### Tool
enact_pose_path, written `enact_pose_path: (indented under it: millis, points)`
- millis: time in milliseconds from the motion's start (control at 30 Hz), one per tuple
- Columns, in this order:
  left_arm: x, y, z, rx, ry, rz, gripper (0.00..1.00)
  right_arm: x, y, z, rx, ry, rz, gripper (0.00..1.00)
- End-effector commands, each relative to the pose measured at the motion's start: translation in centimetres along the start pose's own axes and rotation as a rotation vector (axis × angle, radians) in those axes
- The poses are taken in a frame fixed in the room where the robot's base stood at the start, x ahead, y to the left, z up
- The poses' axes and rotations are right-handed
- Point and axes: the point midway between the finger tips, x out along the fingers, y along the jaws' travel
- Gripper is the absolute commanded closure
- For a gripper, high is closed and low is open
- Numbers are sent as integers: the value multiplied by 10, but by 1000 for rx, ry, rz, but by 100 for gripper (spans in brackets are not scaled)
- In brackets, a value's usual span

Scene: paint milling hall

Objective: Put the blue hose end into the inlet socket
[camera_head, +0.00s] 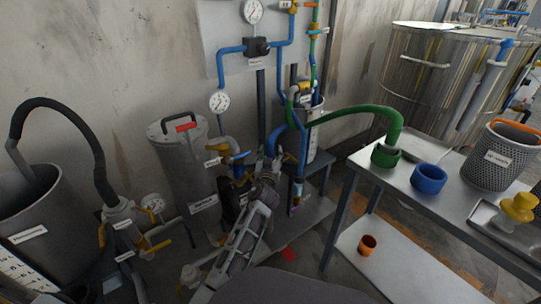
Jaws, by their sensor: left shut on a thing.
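The blue hose (302,145) arches in the middle of the view, in front of the wall pipes. One side of it runs down to a fitting above the low bench, and the other side bends down to my left gripper (270,164). My left gripper reaches up from below and is shut on the blue hose near its end; its fingers hide the end itself. I cannot make out the inlet socket for certain; a blue fitting with a yellow part (238,168) stands just left of the gripper. My right gripper is not in view.
A grey tank (180,165) and a bucket with a black hose (35,215) stand at the left. At the right, a table (452,212) holds a green hose end (385,156), a blue ring (429,178) and a mesh basket (500,160). An orange cup (368,245) stands on its lower shelf.

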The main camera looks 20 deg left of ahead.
Motion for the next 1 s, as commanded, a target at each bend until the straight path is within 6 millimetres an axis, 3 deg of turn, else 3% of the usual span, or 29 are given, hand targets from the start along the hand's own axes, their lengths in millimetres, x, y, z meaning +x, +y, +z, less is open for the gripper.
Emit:
enact_pose_path:
  millis: [633,667,833,1000]
  points:
    - [0,1,3,-2,4,2,94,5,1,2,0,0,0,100]
    - [0,1,3,-2,4,2,47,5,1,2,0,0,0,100]
    - [0,1,4,-2,3,1,25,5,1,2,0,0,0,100]
    - [0,2,4,-3,2,1,24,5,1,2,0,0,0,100]
